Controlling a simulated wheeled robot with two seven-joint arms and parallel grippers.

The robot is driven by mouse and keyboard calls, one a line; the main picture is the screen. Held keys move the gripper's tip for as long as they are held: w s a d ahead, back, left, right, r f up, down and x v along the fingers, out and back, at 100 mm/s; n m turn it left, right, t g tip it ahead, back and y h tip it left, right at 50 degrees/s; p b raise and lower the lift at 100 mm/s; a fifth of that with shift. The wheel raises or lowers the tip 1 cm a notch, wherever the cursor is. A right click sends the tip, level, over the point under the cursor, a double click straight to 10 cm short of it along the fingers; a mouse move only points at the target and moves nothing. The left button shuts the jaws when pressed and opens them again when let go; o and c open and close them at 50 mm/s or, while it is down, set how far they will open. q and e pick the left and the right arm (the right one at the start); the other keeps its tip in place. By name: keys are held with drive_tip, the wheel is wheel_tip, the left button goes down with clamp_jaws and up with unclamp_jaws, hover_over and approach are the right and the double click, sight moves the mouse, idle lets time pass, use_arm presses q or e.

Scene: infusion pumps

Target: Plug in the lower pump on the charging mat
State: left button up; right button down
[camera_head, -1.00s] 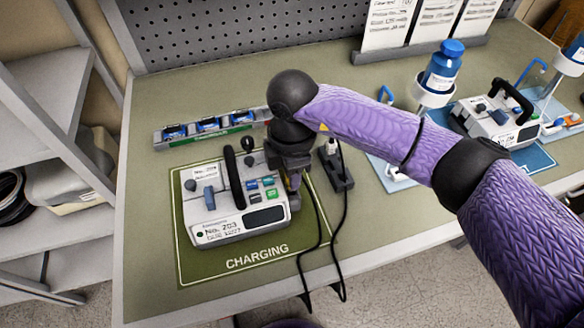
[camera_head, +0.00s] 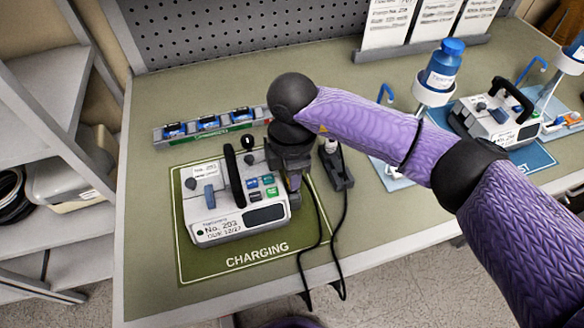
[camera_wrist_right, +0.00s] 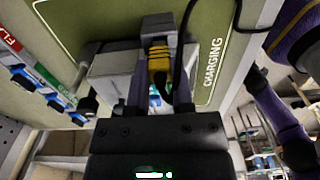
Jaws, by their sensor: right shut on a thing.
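A white pump (camera_head: 235,222) labelled No. 203, with a black handle, stands upright on the green charging mat (camera_head: 300,262). My right gripper (camera_head: 294,182) is low at the pump's right side. In the right wrist view my right gripper (camera_wrist_right: 158,92) is shut on a yellow plug (camera_wrist_right: 158,68) with a black cable. The pump's pale side (camera_wrist_right: 112,66) shows just beyond the fingers. My wrist hides the plug in the head view, and I cannot tell whether it sits in the pump's socket. My left gripper is not in view.
A black socket block (camera_head: 337,168) with a cable stands right of my wrist. Behind the pump is a rail with blue holders (camera_head: 208,124). Another pump (camera_head: 497,115) stands on a blue mat at the right, near a blue-capped bottle (camera_head: 443,62). The bench front is mostly clear.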

drive_tip(key=shift+f, duration=0.35)
drive_tip(key=shift+f, duration=0.25)
drive_tip(key=shift+f, duration=0.25)
idle(0.6)
unclamp_jaws()
idle(0.4)
drive_tip(key=shift+r, duration=0.1)
wheel_tip(320, 180, up, 7)
drive_tip(key=p, duration=0.6)
